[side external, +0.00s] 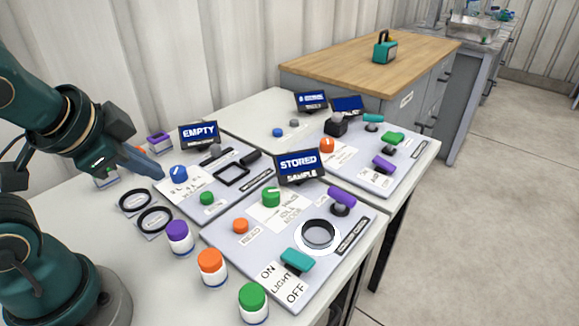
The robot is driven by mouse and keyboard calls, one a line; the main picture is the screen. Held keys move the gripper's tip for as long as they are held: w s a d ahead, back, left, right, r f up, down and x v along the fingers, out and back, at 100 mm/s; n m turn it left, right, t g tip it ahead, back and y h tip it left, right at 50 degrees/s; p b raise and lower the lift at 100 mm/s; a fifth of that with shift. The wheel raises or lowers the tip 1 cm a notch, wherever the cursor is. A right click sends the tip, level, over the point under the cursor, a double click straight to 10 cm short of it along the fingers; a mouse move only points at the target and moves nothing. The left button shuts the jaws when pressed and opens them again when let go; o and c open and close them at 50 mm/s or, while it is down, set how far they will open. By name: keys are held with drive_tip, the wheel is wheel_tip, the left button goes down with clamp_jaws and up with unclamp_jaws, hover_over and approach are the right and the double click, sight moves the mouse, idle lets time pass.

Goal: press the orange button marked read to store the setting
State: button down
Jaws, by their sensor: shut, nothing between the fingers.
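The orange button (240,226) sits at the left of the near panel (225,243), with a small label beside it that seems to say READ. The panel's screen (299,168) shows STORED and SAMPLE. My gripper (158,174) is shut and empty. It is at the left, in front of the blue knob of the other panel in the picture, up and left of the orange button and apart from it. Its exact height above the table cannot be told.
The near panel also carries a green knob (271,196), a purple lever (341,196), a dark ring (318,233) and a teal light switch (297,259). A second panel's screen (199,133) reads EMPTY. Purple-, orange- (211,266) and green-capped jars stand along the near panel's left edge.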

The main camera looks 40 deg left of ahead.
drive_tip(key=d+n+h, duration=0.1)
drive_tip(key=s+d+n+h, duration=0.1)
drive_tip(key=d, duration=0.1)
drive_tip(key=s+d+n, duration=0.1)
drive_tip(key=shift+d+g+h, duration=0.4)
idle(0.9)
